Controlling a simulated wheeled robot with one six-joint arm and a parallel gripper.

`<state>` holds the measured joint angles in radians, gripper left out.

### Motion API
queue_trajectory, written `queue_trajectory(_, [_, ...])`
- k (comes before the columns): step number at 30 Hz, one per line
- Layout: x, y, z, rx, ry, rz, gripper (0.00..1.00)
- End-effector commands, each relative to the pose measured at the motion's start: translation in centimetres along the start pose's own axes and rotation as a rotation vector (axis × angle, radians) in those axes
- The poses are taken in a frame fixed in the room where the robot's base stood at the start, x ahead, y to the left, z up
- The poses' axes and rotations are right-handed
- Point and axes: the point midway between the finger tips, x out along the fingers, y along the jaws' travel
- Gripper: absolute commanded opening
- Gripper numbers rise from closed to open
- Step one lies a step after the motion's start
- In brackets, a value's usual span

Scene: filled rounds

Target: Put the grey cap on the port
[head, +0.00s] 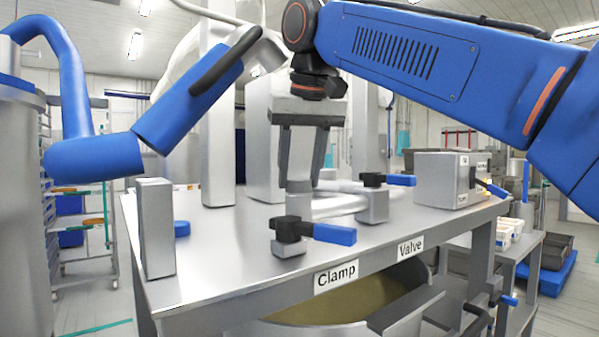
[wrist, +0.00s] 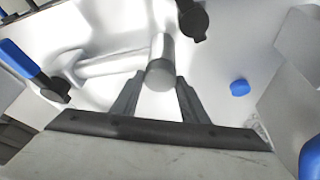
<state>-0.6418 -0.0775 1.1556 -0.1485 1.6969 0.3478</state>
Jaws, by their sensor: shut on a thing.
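My gripper (head: 301,178) points straight down over the steel bench, its fingers close together. It is shut on the grey cap (wrist: 160,76), a short cylinder that shows between the fingertips (wrist: 158,92) in the wrist view. The port (head: 298,207) is the upright grey pipe end below the gripper in the head view. The cap is in line with the port. Grey on grey, I cannot tell whether the cap touches the port or is just above it. A pipe (wrist: 108,66) runs from there to the left in the wrist view.
A clamp with a blue handle (head: 334,234) stands in front of the port. A valve with a blue handle (head: 401,180) is to its right. An upright grey block (head: 155,228) and a blue disc (head: 182,228) stand left; a grey box (head: 446,180) stands right.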

Motion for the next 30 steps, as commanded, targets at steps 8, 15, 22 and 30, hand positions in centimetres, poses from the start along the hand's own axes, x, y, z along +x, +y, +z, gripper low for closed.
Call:
queue_trajectory(8, [0.21,0.00,0.10,0.000,0.000,0.000,0.19])
queue_trajectory(15, [0.44,0.01,0.20,0.000,0.000,0.000,0.19])
queue_trajectory(22, [0.63,0.00,0.28,0.000,-0.002,0.000,0.19])
queue_trajectory(30, [0.69,-0.01,0.29,0.000,-0.003,0.001,0.62])
